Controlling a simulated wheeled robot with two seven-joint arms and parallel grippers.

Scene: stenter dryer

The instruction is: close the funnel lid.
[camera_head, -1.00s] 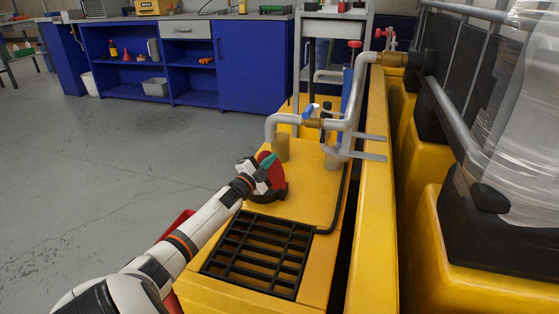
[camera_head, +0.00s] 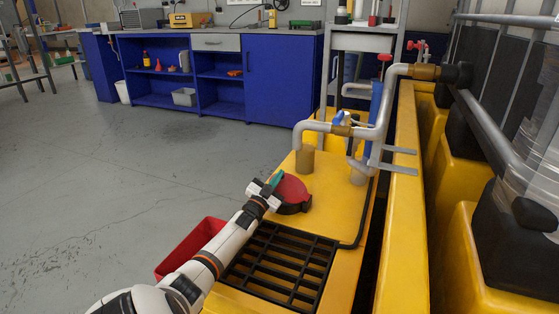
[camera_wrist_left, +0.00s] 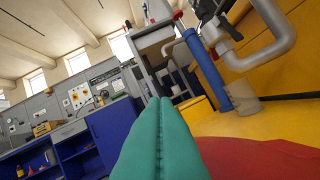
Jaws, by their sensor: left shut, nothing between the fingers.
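The red funnel lid (camera_head: 292,188) lies about flat over the black funnel (camera_head: 294,209) on the yellow platform. The inside of the funnel is hidden under it. My left gripper (camera_head: 276,180) is at the lid's left edge, its green fingers shut together with nothing between them. In the left wrist view the shut fingers (camera_wrist_left: 160,130) point away from the camera and the red lid (camera_wrist_left: 260,160) fills the lower right. Whether the fingers touch the lid I cannot tell. My right gripper is not in view.
A black grate (camera_head: 280,268) is in front of the funnel. Grey pipes (camera_head: 383,120) with valves stand behind it. A red bin (camera_head: 195,246) sits on the floor at left. Yellow walls and tanks (camera_head: 402,200) line the right. Blue cabinets (camera_head: 280,75) stand at the back.

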